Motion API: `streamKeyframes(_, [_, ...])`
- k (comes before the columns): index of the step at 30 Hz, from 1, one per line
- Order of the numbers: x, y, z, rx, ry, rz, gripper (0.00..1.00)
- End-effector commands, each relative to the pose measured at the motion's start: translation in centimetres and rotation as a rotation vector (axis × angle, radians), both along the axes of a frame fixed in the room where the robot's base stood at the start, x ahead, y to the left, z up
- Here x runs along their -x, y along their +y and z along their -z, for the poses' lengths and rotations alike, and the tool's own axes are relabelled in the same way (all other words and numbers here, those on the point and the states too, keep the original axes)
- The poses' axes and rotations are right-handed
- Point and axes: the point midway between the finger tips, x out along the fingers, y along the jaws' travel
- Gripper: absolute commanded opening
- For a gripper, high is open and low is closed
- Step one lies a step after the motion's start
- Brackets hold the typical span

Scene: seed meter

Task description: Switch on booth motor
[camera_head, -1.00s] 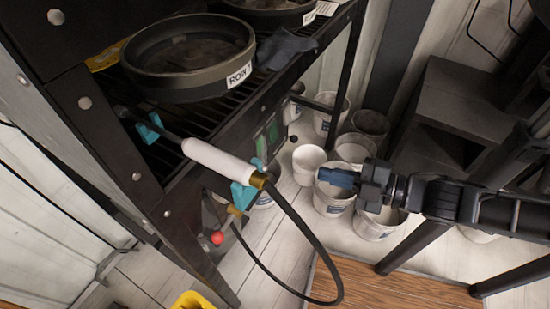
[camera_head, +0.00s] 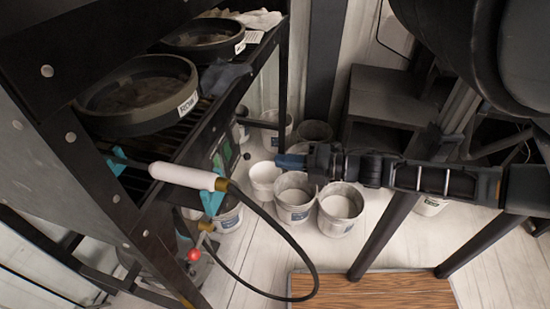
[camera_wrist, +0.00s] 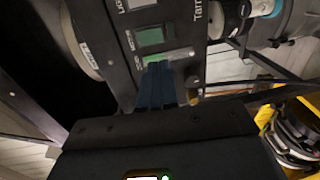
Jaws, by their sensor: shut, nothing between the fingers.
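A dark control panel (camera_head: 223,152) with green parts is on the side of the black rack. In the wrist view the panel (camera_wrist: 122,55) carries a pale switch (camera_wrist: 140,3), a dark green one (camera_wrist: 150,37) and a lighter green one (camera_wrist: 152,60). Their labels are too small to read surely, so I cannot tell which is the booth motor's. My gripper (camera_head: 289,161) is shut and empty, to the right of the panel with a gap in the head view. In the wrist view its blue fingertips (camera_wrist: 158,68) overlap the lowest green switch and hide part of it.
A white cylinder (camera_head: 182,176) with a black hose sits in teal clips on the rack, above a red knob (camera_head: 194,255). Round pans (camera_head: 135,120) stand on the rack. White buckets (camera_head: 340,225) stand on the floor below my gripper. A yellow object (camera_wrist: 265,115) lies at right in the wrist view.

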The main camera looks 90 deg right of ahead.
Motion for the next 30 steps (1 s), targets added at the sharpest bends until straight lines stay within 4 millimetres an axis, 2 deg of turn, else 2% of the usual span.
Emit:
streamKeyframes(9, [-6.3, -1.4, 0.5, -0.002, -0.003, -0.003, 0.0])
streamKeyframes(15, [-9.5, -2.2, 0.9, -0.001, -0.002, -0.002, 0.0])
streamKeyframes(21, [-11.3, -2.6, 1.3, -0.001, 0.0, -0.001, 0.0])
streamKeyframes(30, [-11.7, -2.8, 1.4, -0.001, 0.0, 0.0, 0.0])
